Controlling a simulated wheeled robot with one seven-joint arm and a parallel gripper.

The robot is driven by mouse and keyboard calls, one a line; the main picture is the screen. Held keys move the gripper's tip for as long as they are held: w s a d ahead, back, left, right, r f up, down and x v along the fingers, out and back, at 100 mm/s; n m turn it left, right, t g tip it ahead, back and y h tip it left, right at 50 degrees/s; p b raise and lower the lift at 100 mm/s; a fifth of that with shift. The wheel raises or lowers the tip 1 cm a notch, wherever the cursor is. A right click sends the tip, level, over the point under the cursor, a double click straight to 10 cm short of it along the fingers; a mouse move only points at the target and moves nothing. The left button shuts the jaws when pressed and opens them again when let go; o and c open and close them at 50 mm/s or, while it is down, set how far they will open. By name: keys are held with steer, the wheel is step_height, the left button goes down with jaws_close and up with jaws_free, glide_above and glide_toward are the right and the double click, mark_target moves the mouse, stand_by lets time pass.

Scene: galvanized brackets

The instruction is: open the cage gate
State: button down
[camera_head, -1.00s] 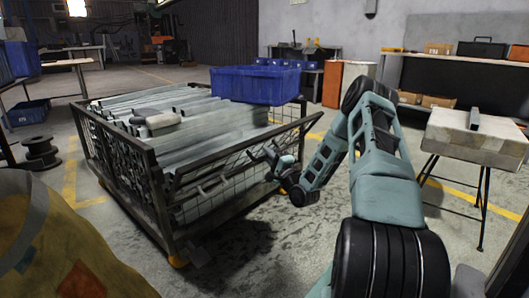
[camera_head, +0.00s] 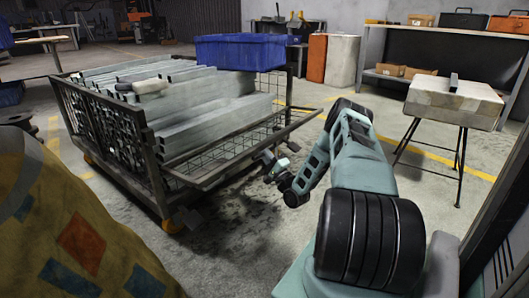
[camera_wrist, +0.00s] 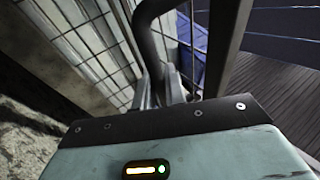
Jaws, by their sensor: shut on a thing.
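The cage (camera_head: 150,170) is a dark metal mesh crate on the left, filled with long grey galvanized pieces. Its gate (camera_head: 245,143), a mesh panel on the side facing my arm, is tilted outward and down, leaving that side of the load exposed. My gripper (camera_head: 266,157) is at the gate's outer rail, near its middle. In the wrist view, my gripper (camera_wrist: 172,92) is shut on a dark bar of the gate (camera_wrist: 150,15). The fingertips are small and partly hidden there, with mesh on both sides.
A blue bin (camera_head: 240,52) sits on the cage's far corner. A pale block on a trestle stand (camera_head: 455,103) is at right. A patterned sack-like object (camera_head: 75,235) fills the lower left. A dark post (camera_head: 500,215) stands at the right edge.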

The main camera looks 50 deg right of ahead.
steer(key=shift+w+f+m+t+h+b, duration=0.15)
steer(key=shift+f+m+t+h+b, duration=0.2)
steer(key=shift+f+b, duration=0.3)
steer(key=c, duration=1.5)
jaws_free()
steer(key=p+v, duration=0.6)
steer(key=v, duration=1.1)
steer(key=shift+f+p, duration=0.3)
